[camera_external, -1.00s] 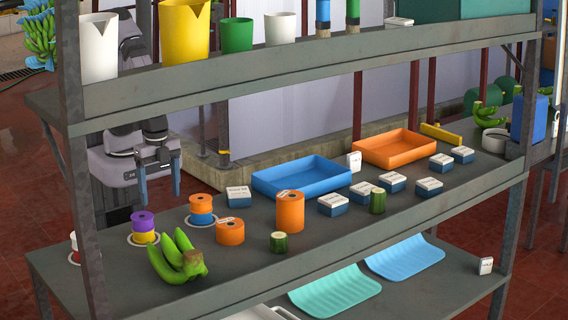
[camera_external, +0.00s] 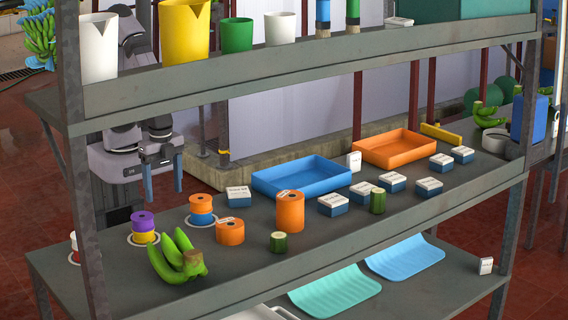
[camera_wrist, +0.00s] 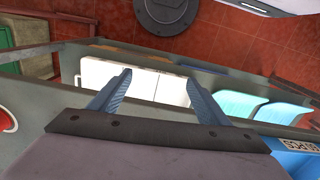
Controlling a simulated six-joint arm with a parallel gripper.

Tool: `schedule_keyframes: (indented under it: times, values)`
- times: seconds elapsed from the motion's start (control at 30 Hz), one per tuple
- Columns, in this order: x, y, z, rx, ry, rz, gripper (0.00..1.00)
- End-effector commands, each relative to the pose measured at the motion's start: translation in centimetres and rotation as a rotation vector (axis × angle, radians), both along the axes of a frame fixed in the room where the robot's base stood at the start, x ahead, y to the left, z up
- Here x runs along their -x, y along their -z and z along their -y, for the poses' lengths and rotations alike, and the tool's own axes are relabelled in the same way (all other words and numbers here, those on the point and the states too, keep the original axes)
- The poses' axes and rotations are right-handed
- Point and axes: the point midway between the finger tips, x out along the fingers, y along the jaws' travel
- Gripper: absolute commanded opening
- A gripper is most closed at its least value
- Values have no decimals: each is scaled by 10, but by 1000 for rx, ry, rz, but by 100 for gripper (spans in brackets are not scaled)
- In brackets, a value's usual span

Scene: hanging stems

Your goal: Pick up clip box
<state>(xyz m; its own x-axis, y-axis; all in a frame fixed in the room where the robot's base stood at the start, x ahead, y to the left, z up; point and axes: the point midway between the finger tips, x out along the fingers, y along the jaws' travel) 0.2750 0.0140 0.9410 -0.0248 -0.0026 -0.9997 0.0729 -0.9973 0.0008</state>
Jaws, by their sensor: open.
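Several clip boxes, blue with white tops, sit on the middle shelf in the external view. One clip box (camera_external: 239,196) stands apart on the left, behind the orange rolls. Others, such as a clip box (camera_external: 333,205) and a clip box (camera_external: 429,187), stand in the middle and to the right. My gripper (camera_external: 164,188) is open and empty, fingers down, to the left of the nearest box and above the shelf. In the wrist view my gripper (camera_wrist: 158,78) shows two spread blue fingers. A blue box (camera_wrist: 300,160) with a "50 PCS" label is partly cut off at lower right.
Tape rolls (camera_external: 201,208), green bananas (camera_external: 178,257) and an orange roll (camera_external: 290,211) stand on the shelf near the front left. A blue tray (camera_external: 258,186) and an orange tray (camera_external: 362,153) lie behind the boxes. An upper shelf (camera_external: 300,60) with cups runs overhead.

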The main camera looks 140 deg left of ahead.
Motion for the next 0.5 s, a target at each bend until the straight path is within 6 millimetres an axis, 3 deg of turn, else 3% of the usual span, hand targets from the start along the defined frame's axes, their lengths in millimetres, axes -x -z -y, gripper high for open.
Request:
schedule_keyframes:
  times: [0.1, 0.17, 0.37, 0.5]
  values:
    - [15, -7, -20, 11, -103, -90, 70]
    - [12, -10, -32, 18, -157, -115, 70]
    - [-43, -22, -92, 27, -308, -110, 70]
    - [-94, -30, -129, 23, -203, -55, 70]
